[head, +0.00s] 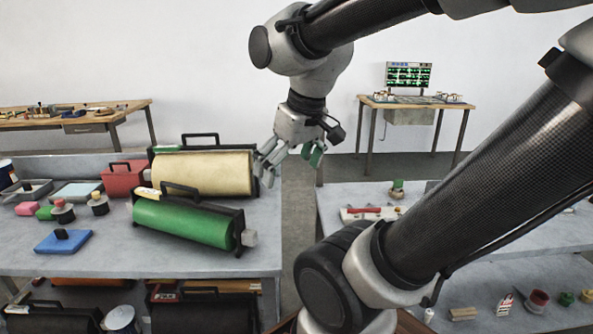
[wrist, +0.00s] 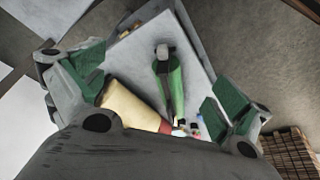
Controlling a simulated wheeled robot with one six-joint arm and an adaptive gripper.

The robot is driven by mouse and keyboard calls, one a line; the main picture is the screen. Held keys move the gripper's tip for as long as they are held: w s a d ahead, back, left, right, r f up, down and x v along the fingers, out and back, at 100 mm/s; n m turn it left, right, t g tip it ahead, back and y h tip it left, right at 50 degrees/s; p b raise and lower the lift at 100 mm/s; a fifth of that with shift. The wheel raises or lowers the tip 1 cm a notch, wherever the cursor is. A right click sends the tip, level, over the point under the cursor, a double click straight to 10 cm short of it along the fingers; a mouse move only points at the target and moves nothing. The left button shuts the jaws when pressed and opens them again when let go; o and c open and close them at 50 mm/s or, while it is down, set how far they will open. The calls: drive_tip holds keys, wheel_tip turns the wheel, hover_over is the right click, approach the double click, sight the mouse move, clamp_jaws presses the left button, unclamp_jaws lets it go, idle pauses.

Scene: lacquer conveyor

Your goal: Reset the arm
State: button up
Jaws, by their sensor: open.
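My gripper (head: 288,160) hangs down at the end of my arm, just right of the left bench, near the end of the cream roller. It is open and empty. The wrist view shows its two green-padded fingers spread wide (wrist: 158,97). Between and beyond them lie the green roller (wrist: 177,88) and the cream roller (wrist: 133,108), both below the fingers and apart from them. In the head view, the green roller (head: 183,222) lies in front of the cream roller (head: 205,173) on the bench.
A right bench (head: 335,205) carries small items. A floor gap (head: 298,230) separates the benches. A monitor (head: 408,75) stands on a table behind.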

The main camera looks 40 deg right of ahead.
drive_tip(key=shift+s+d+r+m, duration=0.1)
drive_tip(key=shift+s+d+m, duration=0.1)
drive_tip(key=shift+s, duration=0.5)
drive_tip(key=shift+s+d+r+m, duration=0.1)
drive_tip(key=shift+s+m, duration=0.1)
drive_tip(key=shift+s, duration=0.5)
